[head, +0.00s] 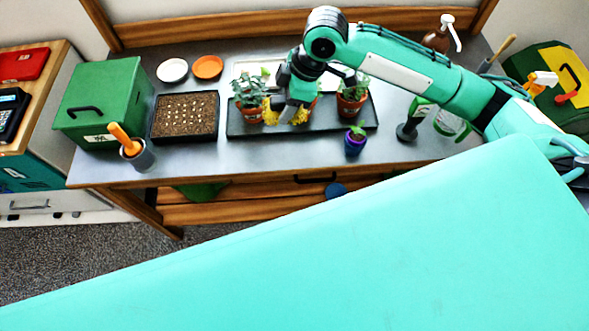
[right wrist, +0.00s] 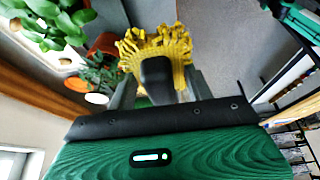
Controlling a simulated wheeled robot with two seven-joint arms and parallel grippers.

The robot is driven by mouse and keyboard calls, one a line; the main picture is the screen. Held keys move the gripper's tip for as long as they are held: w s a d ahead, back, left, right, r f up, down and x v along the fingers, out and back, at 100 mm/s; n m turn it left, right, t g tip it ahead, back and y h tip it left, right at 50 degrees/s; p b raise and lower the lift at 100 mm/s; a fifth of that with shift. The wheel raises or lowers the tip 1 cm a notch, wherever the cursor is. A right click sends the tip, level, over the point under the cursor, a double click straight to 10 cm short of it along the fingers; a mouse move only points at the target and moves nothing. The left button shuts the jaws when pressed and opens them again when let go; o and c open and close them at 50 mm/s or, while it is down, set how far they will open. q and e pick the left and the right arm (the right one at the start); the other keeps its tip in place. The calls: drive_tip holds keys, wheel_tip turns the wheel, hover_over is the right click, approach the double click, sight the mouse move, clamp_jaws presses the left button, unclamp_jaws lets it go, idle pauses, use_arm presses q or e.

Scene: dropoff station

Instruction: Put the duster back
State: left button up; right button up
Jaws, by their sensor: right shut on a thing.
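The duster has a yellow fringed head (head: 294,118) and a black handle. In the right wrist view the yellow head (right wrist: 155,48) points away from the palm, and the black handle is between the fingers. My right gripper (head: 291,100) is shut on the duster; it also shows in the right wrist view (right wrist: 160,88). In the head view it is over the black tray (head: 345,126), between two potted plants (head: 250,96) (head: 351,97). Whether the duster touches the tray or plants I cannot tell. My left gripper is not in view.
A small purple pot (head: 355,143) stands in front of the tray. A seed tray (head: 185,117), a grey cup with an orange-handled tool (head: 137,155) and a green box (head: 104,103) are at left. A soap bottle (head: 438,38) stands behind my right arm. Bare bench (head: 275,155) lies in front.

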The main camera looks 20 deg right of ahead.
drive_tip(key=shift+d, duration=0.15)
wheel_tip(320, 180, down, 15)
drive_tip(key=p, duration=0.3)
drive_tip(key=shift+r, duration=0.2)
drive_tip(key=shift+f, duration=0.35)
wheel_tip(320, 180, down, 3)
drive_tip(key=shift+f+p, duration=0.1)
drive_tip(key=shift+p, duration=0.5)
drive_tip(key=shift+f, duration=0.45)
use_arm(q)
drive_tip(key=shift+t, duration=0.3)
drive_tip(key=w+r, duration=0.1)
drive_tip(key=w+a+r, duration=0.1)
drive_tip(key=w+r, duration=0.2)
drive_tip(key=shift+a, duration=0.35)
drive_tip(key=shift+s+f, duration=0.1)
use_arm(e)
drive_tip(key=shift+f, duration=0.1)
